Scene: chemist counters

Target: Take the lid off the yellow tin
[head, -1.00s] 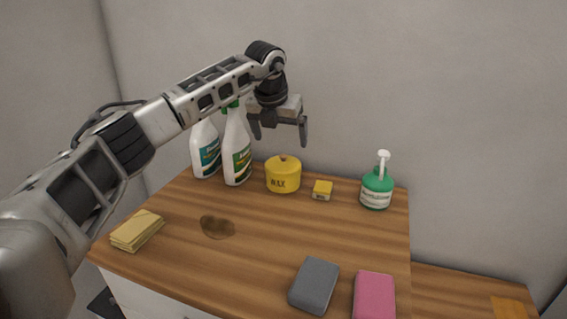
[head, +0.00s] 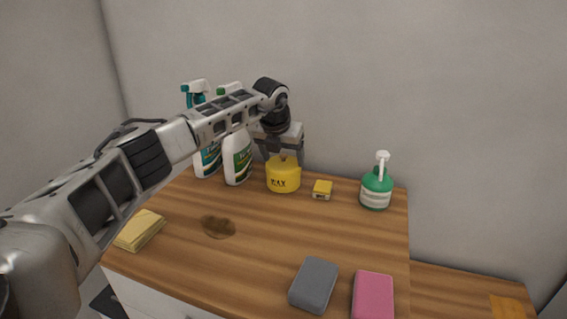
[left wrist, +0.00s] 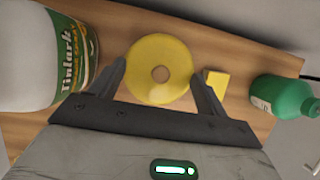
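The yellow tin (head: 283,181), marked WAX, stands upright on the wooden counter near its back edge. Its round yellow lid with a small brown knob is on top; it shows from above in the left wrist view (left wrist: 148,84). My left gripper (head: 283,157) points down right over the tin, with its fingertips about at lid height. In the left wrist view the open fingers (left wrist: 160,75) stand on either side of the lid, with nothing held. I cannot tell whether they touch it. My right gripper is not in view.
Two white spray bottles (head: 237,160) stand close to the left of the tin. A small yellow box (head: 322,190) and a green pump bottle (head: 376,188) stand to the right. Yellow cloths (head: 139,230), a brown stain (head: 217,227), a grey sponge (head: 314,285) and a pink sponge (head: 373,296) lie nearer.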

